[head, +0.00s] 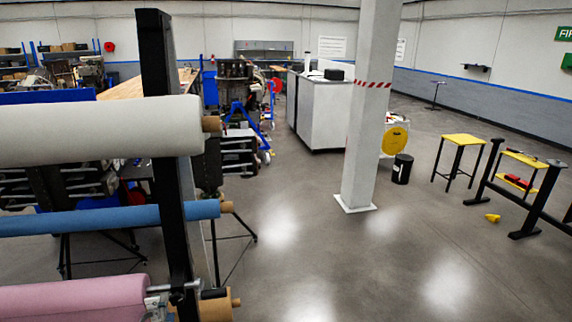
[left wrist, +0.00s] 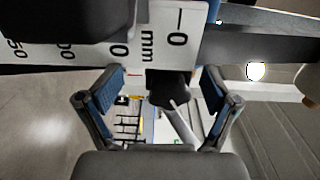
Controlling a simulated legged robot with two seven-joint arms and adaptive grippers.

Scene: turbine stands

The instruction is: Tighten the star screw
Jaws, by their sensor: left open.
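My left gripper (left wrist: 165,86) shows in the left wrist view, open, with its two blue-padded fingers spread apart. A dark knob-like part (left wrist: 171,90), perhaps the star screw, shows between the fingertips, just below a white mm scale (left wrist: 178,30). I cannot make out its star shape or whether a finger touches it. In the head view, a small grey metal fitting (head: 157,305) sits by the black post at the bottom left. I cannot tell my left gripper's fingers apart there. My right gripper is not in view.
A black post (head: 163,120) carries a white roll (head: 95,132), a blue roll (head: 110,217) and a pink roll (head: 70,298) at the left. A white pillar (head: 370,110) stands mid-view. Yellow-topped stools (head: 461,140) stand at the right, with open floor between.

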